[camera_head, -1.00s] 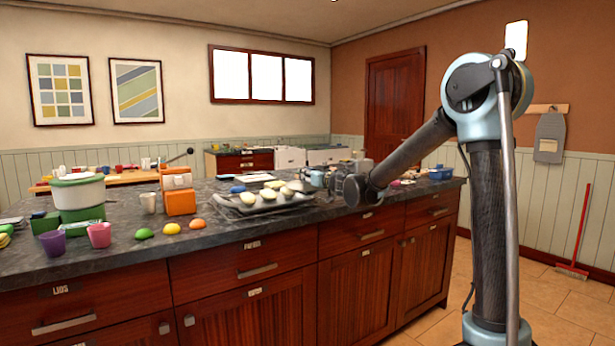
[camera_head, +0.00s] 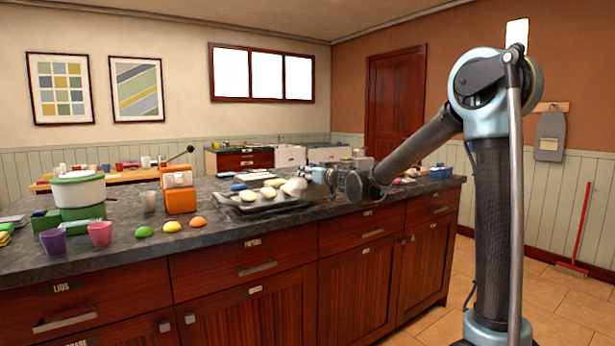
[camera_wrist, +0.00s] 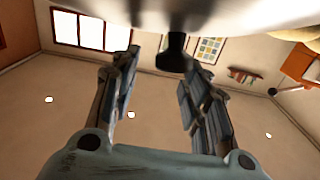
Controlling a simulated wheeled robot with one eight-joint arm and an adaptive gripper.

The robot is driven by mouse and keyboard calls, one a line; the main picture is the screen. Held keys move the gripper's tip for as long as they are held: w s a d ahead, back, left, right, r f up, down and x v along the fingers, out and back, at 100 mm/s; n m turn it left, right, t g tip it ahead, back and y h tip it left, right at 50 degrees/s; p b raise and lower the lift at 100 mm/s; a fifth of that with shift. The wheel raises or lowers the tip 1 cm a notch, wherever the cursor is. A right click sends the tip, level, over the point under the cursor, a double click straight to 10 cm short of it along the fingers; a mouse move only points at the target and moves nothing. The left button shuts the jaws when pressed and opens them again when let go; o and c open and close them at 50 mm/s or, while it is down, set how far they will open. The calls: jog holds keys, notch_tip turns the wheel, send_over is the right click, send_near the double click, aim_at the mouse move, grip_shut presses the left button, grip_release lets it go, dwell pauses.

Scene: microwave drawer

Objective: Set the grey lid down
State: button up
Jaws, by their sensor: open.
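The grey lid (camera_head: 294,187) is at the tip of my gripper (camera_head: 318,177) in the head view, above the right part of a dark tray (camera_head: 262,207) on the counter. In the wrist view a pale, smooth, blurred surface that looks like the lid's (camera_wrist: 235,12) fills the top edge, with a dark knob (camera_wrist: 175,52) pointing down. My gripper also shows in the wrist view (camera_wrist: 155,80), its two fingers apart, with the knob near their tips. I cannot tell whether the fingers touch it or whether the lid touches the tray.
Several pale rounded pieces (camera_head: 249,196) lie in the tray. An orange box (camera_head: 180,199), a grey cup (camera_head: 149,201), coloured rounded pieces (camera_head: 172,226) and a white pot (camera_head: 78,189) stand to the left. The counter's front strip (camera_head: 265,231) is bare.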

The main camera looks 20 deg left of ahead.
jog(key=v, duration=1.1)
